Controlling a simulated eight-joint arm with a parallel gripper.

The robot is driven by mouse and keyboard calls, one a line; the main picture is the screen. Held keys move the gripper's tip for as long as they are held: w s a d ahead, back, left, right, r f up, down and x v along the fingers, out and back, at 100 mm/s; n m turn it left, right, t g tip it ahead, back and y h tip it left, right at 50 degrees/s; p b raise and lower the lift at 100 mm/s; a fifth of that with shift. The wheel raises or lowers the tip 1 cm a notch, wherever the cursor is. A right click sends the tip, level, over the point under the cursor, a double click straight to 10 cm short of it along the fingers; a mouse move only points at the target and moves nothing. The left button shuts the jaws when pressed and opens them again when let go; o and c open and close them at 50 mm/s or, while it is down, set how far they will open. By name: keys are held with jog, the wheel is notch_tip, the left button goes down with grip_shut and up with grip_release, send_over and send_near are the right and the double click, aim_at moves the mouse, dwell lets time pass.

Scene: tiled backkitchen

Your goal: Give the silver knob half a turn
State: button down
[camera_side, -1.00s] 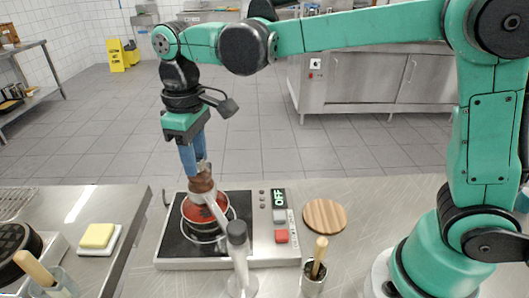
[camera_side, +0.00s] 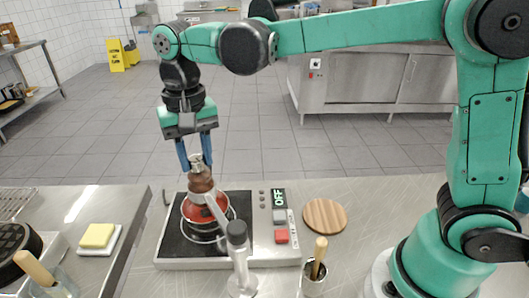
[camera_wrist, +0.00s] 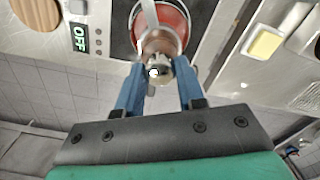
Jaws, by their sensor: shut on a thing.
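The silver knob (camera_side: 196,160) sits on top of a brown neck above a round vessel with red contents (camera_side: 196,212). In the wrist view the knob (camera_wrist: 158,74) shows between my two blue fingers. My gripper (camera_side: 199,166) points down from above and is shut on the knob, with one finger on each side. The fingers also show in the wrist view (camera_wrist: 160,72). The vessel stands on the black plate of a hotplate (camera_side: 226,262). The fingertips partly hide the knob's sides.
The hotplate has grey and red buttons and an OFF display (camera_side: 279,198).

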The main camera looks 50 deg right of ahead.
aim_at(196, 157)
jog(key=shift+m, duration=0.5)
jog(key=c, duration=0.5)
grip_release()
jog(key=shift+c, duration=0.2)
jog(key=shift+r, duration=0.1)
jog(key=shift+r, duration=2.75)
